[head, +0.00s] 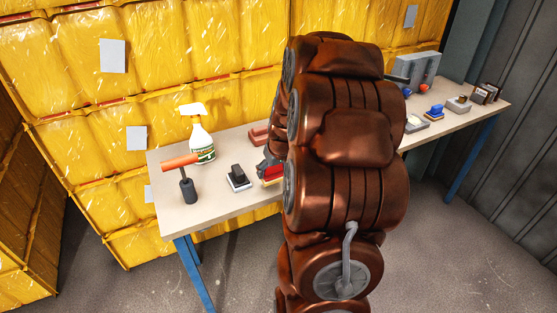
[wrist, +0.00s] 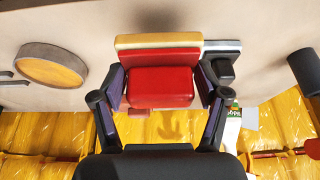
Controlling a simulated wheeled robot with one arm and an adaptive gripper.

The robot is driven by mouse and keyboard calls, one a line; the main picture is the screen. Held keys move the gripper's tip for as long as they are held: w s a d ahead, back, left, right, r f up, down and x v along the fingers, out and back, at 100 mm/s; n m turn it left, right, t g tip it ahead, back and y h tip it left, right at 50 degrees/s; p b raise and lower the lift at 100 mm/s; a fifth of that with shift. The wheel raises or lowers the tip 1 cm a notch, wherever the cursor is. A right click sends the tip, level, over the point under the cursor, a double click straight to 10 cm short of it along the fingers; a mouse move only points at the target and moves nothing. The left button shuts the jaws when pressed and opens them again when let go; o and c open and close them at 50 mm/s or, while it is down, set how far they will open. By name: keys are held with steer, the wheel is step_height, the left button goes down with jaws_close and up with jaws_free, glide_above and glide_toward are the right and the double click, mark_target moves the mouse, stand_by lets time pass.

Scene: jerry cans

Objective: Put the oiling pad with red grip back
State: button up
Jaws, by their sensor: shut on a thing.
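The oiling pad with the red grip (wrist: 160,87) shows in the wrist view as a red block on a pale yellow base. It sits between the two fingers of my gripper (wrist: 160,95), which is shut on the red grip. In the head view the pad (head: 270,173) is partly hidden by my arm, near the table's front edge. My gripper (head: 266,164) is also mostly hidden there. I cannot tell whether the pad's base touches the table. A similar pad with a black grip (head: 238,177) stands just left of it; it also shows in the wrist view (wrist: 223,68).
A mallet (head: 187,183) and a spray bottle (head: 201,140) stand on the table (head: 215,210) at the left. A red-brown item (head: 259,136) lies behind the pad. A blue-gripped item (head: 434,112) and a grey box (head: 418,70) are at the right. My arm hides the table's middle.

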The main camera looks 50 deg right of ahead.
steer(key=w+d, duration=0.1)
steer(key=d, duration=0.1)
steer(key=w+d+p, duration=0.1)
steer(key=w+d, duration=0.1)
steer(key=w+d+p, duration=0.1)
steer(key=d, duration=0.2)
steer(key=shift+w+f, duration=0.4)
steer(key=shift+s+f+p, duration=0.1)
steer(key=shift+f+p, duration=0.55)
steer(key=shift+f, duration=1.15)
steer(key=shift+f, duration=0.15)
steer(key=o, duration=1.3)
